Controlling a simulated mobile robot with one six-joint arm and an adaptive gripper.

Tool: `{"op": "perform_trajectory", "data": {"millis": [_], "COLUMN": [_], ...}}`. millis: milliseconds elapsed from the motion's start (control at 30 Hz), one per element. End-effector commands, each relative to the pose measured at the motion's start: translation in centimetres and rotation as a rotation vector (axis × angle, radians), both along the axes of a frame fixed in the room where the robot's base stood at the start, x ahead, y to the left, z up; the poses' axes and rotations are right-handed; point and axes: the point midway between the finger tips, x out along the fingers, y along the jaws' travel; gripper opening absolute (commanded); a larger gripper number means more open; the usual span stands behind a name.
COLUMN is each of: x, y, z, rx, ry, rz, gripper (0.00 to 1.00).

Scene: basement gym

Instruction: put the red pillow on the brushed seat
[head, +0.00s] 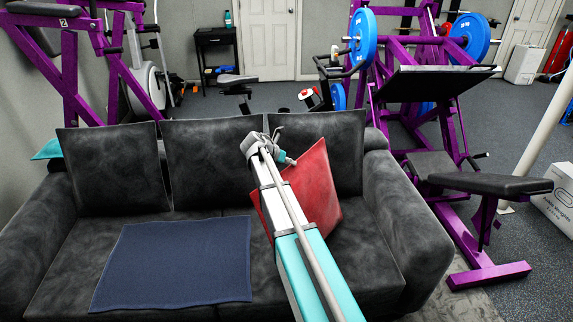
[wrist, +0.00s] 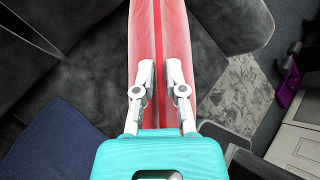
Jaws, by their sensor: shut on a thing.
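The red pillow (head: 318,190) is tilted above the right part of the dark grey sofa, in front of its right back cushion. My gripper (head: 288,159) is shut on the pillow's upper edge; my arm hides part of the pillow. In the wrist view the white fingers (wrist: 158,84) pinch the red pillow (wrist: 205,28), which is seen nearly edge-on. The brushed seat looks to be this sofa with mottled dark fabric, its seat (head: 372,250) bare at the right. I cannot tell whether the pillow's lower edge touches the seat.
A dark blue cloth (head: 178,262) lies flat on the left and middle of the seat. Several upright back cushions (head: 112,168) line the sofa. The right armrest (head: 405,215) is close to the pillow. Purple gym machines (head: 440,120) stand behind and to the right.

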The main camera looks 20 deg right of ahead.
Motion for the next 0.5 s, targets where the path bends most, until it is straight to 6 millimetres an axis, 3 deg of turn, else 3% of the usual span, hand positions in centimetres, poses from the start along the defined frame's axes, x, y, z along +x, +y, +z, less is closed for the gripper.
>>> {"op": "perform_trajectory", "data": {"millis": [33,200,500], "x": [0.0,-0.01,-0.01], "y": [-0.01,-0.02,-0.01], "z": [-0.14,-0.08,-0.07], "rx": [0.0,0.0,0.0], "ry": [0.0,0.0,0.0], "rz": [0.0,0.0,0.0], "gripper": [0.17,0.49,0.5]}}
